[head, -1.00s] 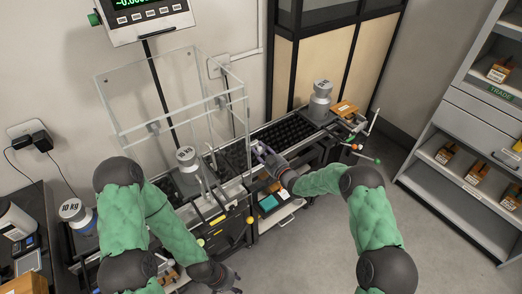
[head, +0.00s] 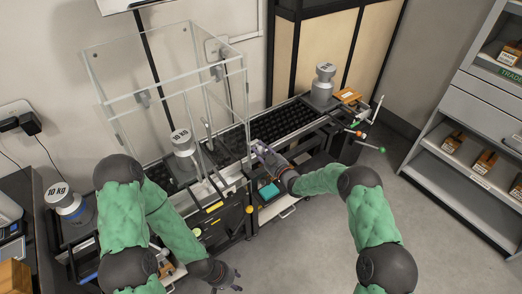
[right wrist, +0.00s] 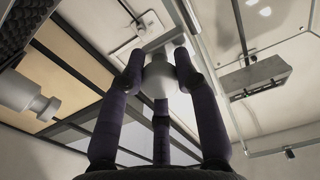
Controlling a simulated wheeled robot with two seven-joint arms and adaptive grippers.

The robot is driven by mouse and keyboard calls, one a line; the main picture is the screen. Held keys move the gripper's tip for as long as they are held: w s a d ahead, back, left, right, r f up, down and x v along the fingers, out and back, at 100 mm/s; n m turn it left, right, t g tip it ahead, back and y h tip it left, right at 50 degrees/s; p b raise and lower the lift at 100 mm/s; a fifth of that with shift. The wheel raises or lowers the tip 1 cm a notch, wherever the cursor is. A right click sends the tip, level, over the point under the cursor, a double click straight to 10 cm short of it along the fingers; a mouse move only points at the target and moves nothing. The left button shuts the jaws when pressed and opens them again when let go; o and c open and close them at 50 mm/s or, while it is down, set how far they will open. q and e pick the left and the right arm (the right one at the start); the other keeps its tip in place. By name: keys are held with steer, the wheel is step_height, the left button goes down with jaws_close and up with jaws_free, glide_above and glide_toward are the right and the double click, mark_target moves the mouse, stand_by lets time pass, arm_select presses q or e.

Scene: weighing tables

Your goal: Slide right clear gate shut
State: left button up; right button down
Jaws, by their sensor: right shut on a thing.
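The clear enclosure (head: 165,97) stands over the weighing spot, with clear panels and pale edges. The right clear gate (head: 238,105) is the panel on its right side; how far it stands open is hard to tell. My right gripper (head: 259,150) is at the low right corner of the enclosure. In the right wrist view its fingers (right wrist: 160,75) are closed around a pale rounded knob (right wrist: 158,82), which appears to be the gate's handle. A metal weight (head: 183,145) stands inside the enclosure. My left gripper (head: 228,277) hangs low in front of the table; its jaw opening is unclear.
A black roller conveyor (head: 280,122) runs right from the enclosure, with another weight (head: 324,85) at its far end. A 10 kg weight (head: 66,203) stands at left. A grey shelf (head: 470,130) is at right. Open floor lies in front.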

steer(key=shift+f, duration=0.1)
steer(key=c, duration=1.2)
jaws_free()
steer(key=shift+o, duration=0.2)
steer(key=v, duration=1.2)
